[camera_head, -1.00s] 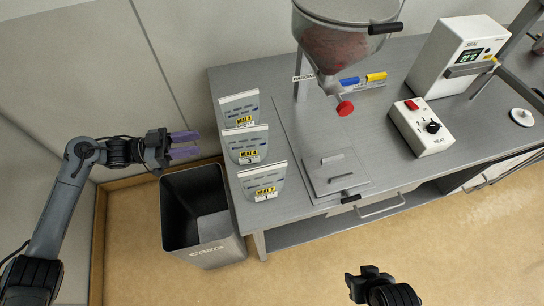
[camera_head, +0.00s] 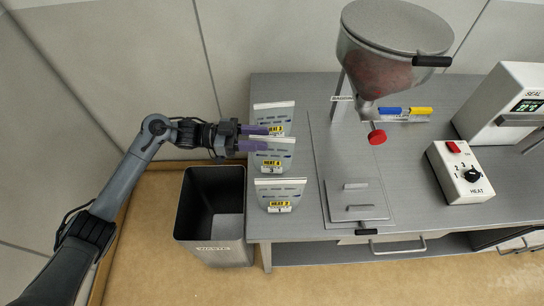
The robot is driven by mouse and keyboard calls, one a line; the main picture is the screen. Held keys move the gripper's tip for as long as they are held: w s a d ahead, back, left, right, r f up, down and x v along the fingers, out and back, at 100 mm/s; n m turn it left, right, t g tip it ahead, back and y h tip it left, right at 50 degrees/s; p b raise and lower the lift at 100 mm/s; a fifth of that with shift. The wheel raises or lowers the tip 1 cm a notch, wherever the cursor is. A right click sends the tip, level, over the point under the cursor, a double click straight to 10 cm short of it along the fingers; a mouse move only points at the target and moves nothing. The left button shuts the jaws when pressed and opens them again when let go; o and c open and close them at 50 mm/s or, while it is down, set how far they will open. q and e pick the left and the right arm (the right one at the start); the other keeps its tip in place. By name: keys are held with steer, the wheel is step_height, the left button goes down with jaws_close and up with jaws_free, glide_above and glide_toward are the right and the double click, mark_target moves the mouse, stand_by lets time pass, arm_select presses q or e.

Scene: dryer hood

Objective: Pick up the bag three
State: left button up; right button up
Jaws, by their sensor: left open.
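Three grey bags with yellow heat labels stand in a row at the left end of the bench. The far bag (camera_head: 274,113) has a label that seems to read HEAT 3, partly covered by my gripper. The middle bag (camera_head: 288,160) reads HEAT 4 and the near bag (camera_head: 281,190) HEAT 2. The small number tags below are hard to read. My left gripper (camera_head: 264,139) is open, its purple fingers pointing right. The fingers overlap the lower far bag and the upper edge of the middle bag. I cannot tell whether they touch. My right gripper is out of view.
A grey waste bin (camera_head: 214,215) stands on the floor left of the bench (camera_head: 298,226). A hopper (camera_head: 388,55) with a red knob stands behind the flat plate (camera_head: 352,190). A heat control box (camera_head: 461,172) and seal machine (camera_head: 510,105) are at the right.

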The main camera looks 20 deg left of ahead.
mark_target(269, 137)
arm_select(q)
steer(key=x, duration=0.3)
steer(key=shift+d, duration=0.15)
jaws_close()
